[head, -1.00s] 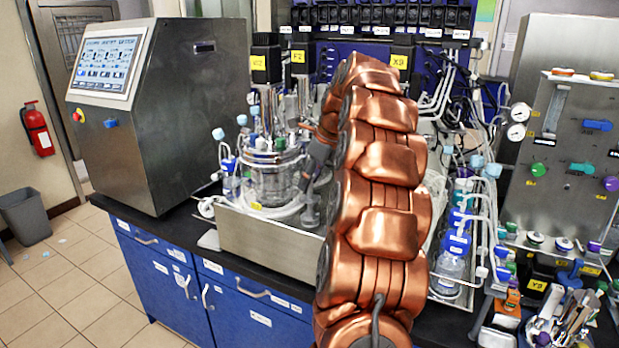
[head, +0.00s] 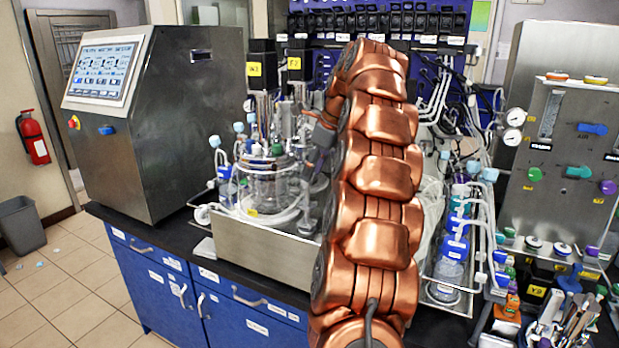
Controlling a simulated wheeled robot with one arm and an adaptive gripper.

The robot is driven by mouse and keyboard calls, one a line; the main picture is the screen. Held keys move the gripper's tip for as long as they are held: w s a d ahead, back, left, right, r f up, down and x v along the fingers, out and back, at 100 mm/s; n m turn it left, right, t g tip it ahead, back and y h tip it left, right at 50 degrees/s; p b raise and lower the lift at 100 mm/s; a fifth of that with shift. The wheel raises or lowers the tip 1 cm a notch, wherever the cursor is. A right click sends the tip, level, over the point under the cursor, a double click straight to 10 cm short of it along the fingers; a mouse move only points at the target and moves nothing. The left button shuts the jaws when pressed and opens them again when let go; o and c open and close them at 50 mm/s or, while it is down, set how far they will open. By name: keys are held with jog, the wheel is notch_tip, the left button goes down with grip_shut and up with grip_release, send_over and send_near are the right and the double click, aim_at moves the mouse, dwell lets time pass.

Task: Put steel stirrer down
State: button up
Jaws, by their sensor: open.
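The twin-bioreactor bench stands in front of me, and my copper arm reaches over its middle. My gripper (head: 318,157) shows only partly at the left edge of the arm, beside the glass vessel (head: 268,187); its jaws are open. A slim grey metal piece (head: 307,218) stands upright just right of the vessel, below my gripper, apart from it as far as I can see. It may be the steel stirrer, but it is too small to be sure. The steel tray (head: 255,243) holds the vessel. My arm hides what lies behind it.
A steel control cabinet (head: 165,130) with a screen stands at left. Right of my arm are blue-capped bottles (head: 452,245) and tubing. A steel gauge panel (head: 560,150) and a crowded tool holder (head: 568,325) are at far right.

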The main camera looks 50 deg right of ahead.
jog(key=p+v, duration=0.4)
jog(key=v, duration=0.3)
dwell(0.3)
jog(key=shift+r, duration=0.1)
jog(key=s+a+f+n+g+y, duration=0.15)
jog(key=a+f+n, duration=0.25)
jog(key=a+n, duration=0.7)
jog(key=s+a+f+n+g, duration=0.1)
jog(key=a+f+n+g, duration=0.3)
jog(key=a, duration=1.2)
jog(key=s+a+f+n+h, duration=0.1)
jog(key=s+a+f+n, duration=0.3)
jog(key=s+f+n, duration=0.1)
jog(key=s+a+f+n, duration=0.4)
jog(key=s+f+n, duration=0.1)
jog(key=s, duration=0.5)
jog(key=s+a+f+n+h, duration=0.1)
jog(key=s+a+f+n, duration=0.2)
jog(key=s+f+n, duration=0.2)
jog(key=s+n, duration=0.2)
jog(key=s, duration=0.1)
jog(key=shift+s+a+n+h, duration=0.2)
jog(key=shift+a+n+h, duration=0.1)
jog(key=shift+a+h, duration=0.1)
